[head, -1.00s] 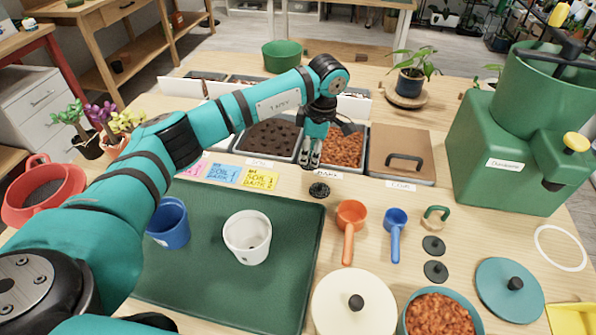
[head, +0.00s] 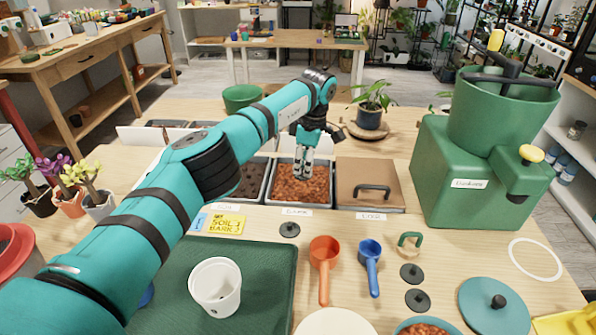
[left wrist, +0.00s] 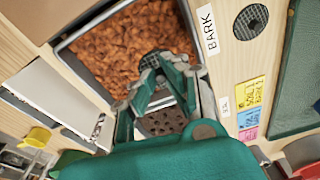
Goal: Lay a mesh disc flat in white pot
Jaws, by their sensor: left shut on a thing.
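The white pot (head: 215,287) stands upright on the green mat, its inside partly visible. My left gripper (head: 302,174) is over the bark tray (head: 272,192). In the left wrist view its fingers (left wrist: 153,72) are shut on a dark mesh disc (left wrist: 153,59), seen against the bark; whether it touches the bark I cannot tell. Another dark mesh disc (head: 290,230) lies flat on the table in front of the BARK label; it also shows in the left wrist view (left wrist: 251,21). My right gripper is not in view.
The green mat (head: 262,285) has free room right of the pot. A blue pot is mostly hidden by my left arm. An orange scoop (head: 324,255), a blue scoop (head: 369,256) and two small dark discs (head: 411,273) lie to the right. A green machine (head: 460,180) stands at right.

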